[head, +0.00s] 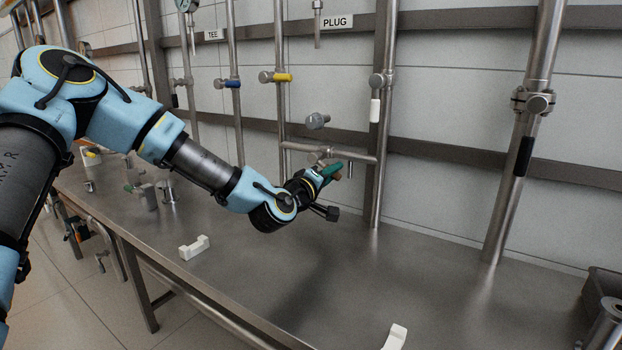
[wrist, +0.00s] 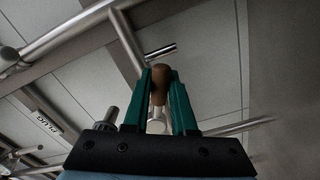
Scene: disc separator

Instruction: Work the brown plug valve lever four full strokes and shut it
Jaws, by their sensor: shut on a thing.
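The brown plug valve lever (wrist: 159,84) stands between the two green fingers of my gripper (wrist: 161,80) in the wrist view, with its rounded tip showing. My gripper is shut on it. In the head view my gripper (head: 331,171) is at the low horizontal pipe below the PLUG label (head: 336,22). The fingers hide most of the lever there. The valve body is largely hidden, so I cannot tell the lever's exact angle.
Valves with a yellow handle (head: 283,77) and a blue handle (head: 232,84) are on upright pipes to the left. A grey round knob (head: 317,121) is just above my gripper. White brackets (head: 195,247) lie on the steel bench (head: 400,280), whose middle is clear.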

